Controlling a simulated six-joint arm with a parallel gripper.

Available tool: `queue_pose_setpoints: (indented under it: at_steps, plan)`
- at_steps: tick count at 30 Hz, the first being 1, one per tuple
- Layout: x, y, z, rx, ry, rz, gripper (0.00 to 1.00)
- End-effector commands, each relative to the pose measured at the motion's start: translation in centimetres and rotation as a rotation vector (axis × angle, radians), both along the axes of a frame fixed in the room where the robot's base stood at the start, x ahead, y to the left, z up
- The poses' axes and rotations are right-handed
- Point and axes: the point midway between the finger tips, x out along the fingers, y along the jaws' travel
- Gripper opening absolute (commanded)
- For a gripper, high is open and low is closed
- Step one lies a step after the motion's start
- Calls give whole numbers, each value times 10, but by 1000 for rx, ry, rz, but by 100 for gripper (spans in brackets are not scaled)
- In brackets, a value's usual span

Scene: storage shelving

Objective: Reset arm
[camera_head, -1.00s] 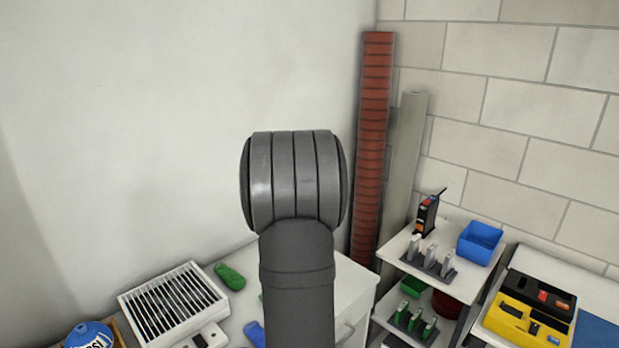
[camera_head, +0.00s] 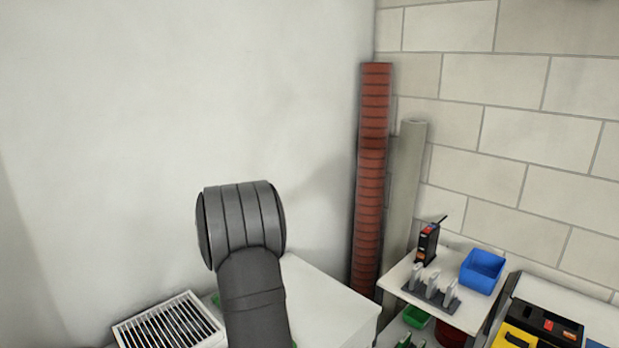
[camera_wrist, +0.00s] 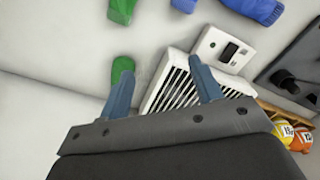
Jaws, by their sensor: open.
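In the wrist view my gripper (camera_wrist: 163,90) shows two blue-grey fingers spread apart with nothing held between them. Behind the fingers are a white slatted unit (camera_wrist: 178,84) and a green object (camera_wrist: 123,66), both apart from any grip as far as I can tell. In the head view only my dark grey arm shows, at the lower middle in front of the white cabinet. My gripper is hidden in that view.
A white cabinet (camera_head: 330,300) stands at the wall. Right of it are a red ribbed column (camera_head: 372,180), a small shelf (camera_head: 455,312) with a blue bin (camera_head: 482,270), and a yellow-and-black case (camera_head: 540,330). The wall area above the cabinet is clear.

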Motion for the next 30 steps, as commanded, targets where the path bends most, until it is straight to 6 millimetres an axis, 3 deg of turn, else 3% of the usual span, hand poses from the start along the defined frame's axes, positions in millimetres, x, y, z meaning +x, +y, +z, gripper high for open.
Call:
queue_pose_setpoints:
  at_steps: [7, 12, 19, 30]
  plan:
    - [13, 47, 14, 1, -1, 134, 59]
    - [12, 67, 0, -1, 1, 134, 59]
    - [12, 80, -8, -1, 1, 131, 59]
    - [13, 79, -7, 0, 0, 130, 59]
